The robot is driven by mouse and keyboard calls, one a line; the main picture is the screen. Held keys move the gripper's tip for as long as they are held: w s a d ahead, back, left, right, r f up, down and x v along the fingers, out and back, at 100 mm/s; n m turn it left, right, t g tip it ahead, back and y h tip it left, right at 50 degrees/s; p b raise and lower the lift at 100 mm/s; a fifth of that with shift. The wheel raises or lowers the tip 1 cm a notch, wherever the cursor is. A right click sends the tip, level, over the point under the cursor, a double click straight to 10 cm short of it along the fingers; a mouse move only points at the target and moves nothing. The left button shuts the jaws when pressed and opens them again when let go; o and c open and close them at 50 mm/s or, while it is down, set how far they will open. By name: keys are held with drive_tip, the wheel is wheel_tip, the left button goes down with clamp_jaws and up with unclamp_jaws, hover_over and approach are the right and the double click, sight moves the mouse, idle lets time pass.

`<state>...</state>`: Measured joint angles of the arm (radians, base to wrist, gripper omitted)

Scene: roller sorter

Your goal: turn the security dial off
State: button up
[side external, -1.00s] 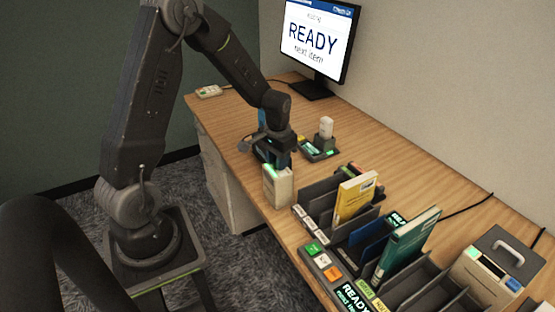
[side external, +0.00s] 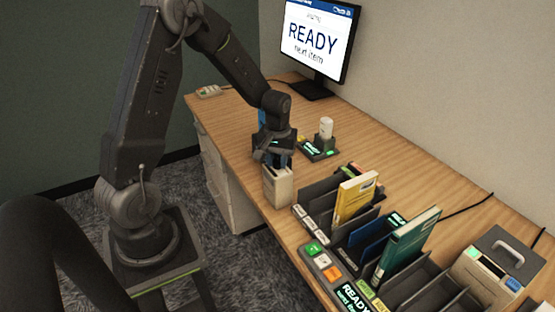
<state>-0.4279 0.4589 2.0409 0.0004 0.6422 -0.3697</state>
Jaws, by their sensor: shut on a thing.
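A small cream box (side external: 278,187) stands upright at the front edge of the desk, left of the sorter. My gripper (side external: 278,164) points down onto the top of this box. Its fingers are shut on the security dial there. The dial itself is hidden by the fingers, so I cannot see which way it points. No green light shows on the box's top now.
A dark sorter with upright dividers (side external: 325,190) holds a yellow book (side external: 355,197) and a teal book (side external: 406,246) to the right. A scanner stand (side external: 320,150) is behind my gripper. The monitor (side external: 318,40) reads READY.

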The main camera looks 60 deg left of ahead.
sight(277, 160)
idle(0.3)
drive_tip(key=o, duration=0.9)
drive_tip(key=shift+o, duration=0.2)
wheel_tip(277, 160, up, 14)
drive_tip(key=s+d+r+m+t, duration=0.2)
drive_tip(key=s+d+r+m, duration=0.1)
drive_tip(key=s+d, duration=0.5)
drive_tip(key=s+d+r+m+t, duration=0.3)
drive_tip(key=s+d+m, duration=0.3)
drive_tip(key=s+d, duration=0.2)
drive_tip(key=shift+s+d+r+t, duration=0.2)
drive_tip(key=shift+r+t, duration=0.1)
drive_tip(key=shift+r, duration=0.15)
